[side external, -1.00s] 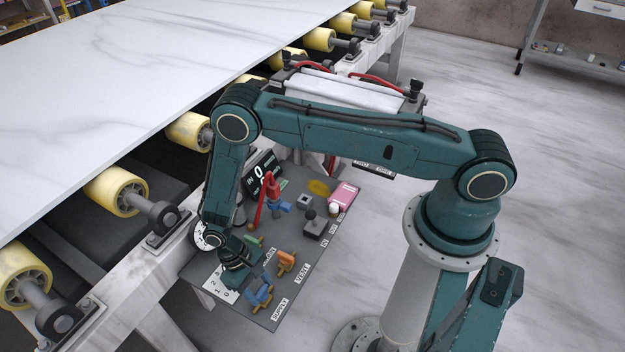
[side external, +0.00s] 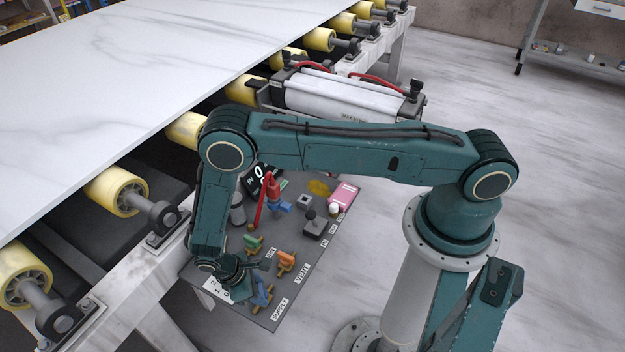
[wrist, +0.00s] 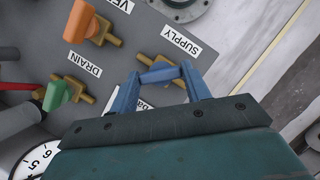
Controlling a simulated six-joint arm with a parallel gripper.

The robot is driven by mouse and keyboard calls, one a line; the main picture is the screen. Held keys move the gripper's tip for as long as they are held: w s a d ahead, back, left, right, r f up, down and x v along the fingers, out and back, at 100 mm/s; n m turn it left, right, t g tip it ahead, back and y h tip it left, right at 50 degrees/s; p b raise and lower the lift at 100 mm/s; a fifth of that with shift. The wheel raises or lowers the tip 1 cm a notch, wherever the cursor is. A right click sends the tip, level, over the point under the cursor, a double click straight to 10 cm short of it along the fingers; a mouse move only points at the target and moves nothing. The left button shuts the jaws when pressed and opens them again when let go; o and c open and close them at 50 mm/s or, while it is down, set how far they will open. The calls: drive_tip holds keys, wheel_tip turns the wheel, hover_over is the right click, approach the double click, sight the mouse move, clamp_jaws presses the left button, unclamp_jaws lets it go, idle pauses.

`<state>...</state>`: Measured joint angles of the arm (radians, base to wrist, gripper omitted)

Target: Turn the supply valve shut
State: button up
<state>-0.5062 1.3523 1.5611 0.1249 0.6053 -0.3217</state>
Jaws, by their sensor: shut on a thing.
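The supply valve has a blue handle (wrist: 160,73) on a brass body, beside the SUPPLY label (wrist: 180,41) in the wrist view. My gripper (wrist: 160,82) has its two blue-grey fingers on either side of this handle and is shut on it. In the side external view, my gripper (side external: 255,284) is low at the panel's front, by the SUPPLY label (side external: 280,309). The fingers and part of the handle blend together there, so the handle's exact angle is hard to tell.
The orange vent handle (wrist: 81,21) and green drain handle (wrist: 56,94) stand close by on the grey panel (side external: 310,250). A red lever (side external: 264,203), a pink box (side external: 344,195) and a numbered dial (wrist: 38,162) are also near. The slab conveyor (side external: 150,225) borders the panel's left side.

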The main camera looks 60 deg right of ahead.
drive_tip(key=n+t+h, duration=0.1)
drive_tip(key=n, duration=0.3)
drive_tip(key=shift+s+a+n, duration=0.1)
drive_tip(key=shift+a+n, duration=0.05)
drive_tip(key=shift+n, duration=0.25)
drive_tip(key=n+t, duration=0.2)
drive_tip(key=n, duration=0.2)
drive_tip(key=shift+n, duration=0.3)
drive_tip(key=o, duration=1)
drive_tip(key=shift+s, duration=0.1)
drive_tip(key=shift+r, duration=0.15)
drive_tip(key=v, duration=1.3)
drive_tip(key=shift+s+a+r, duration=0.15)
drive_tip(key=shift+a+r, duration=0.05)
drive_tip(key=shift+a, duration=0.05)
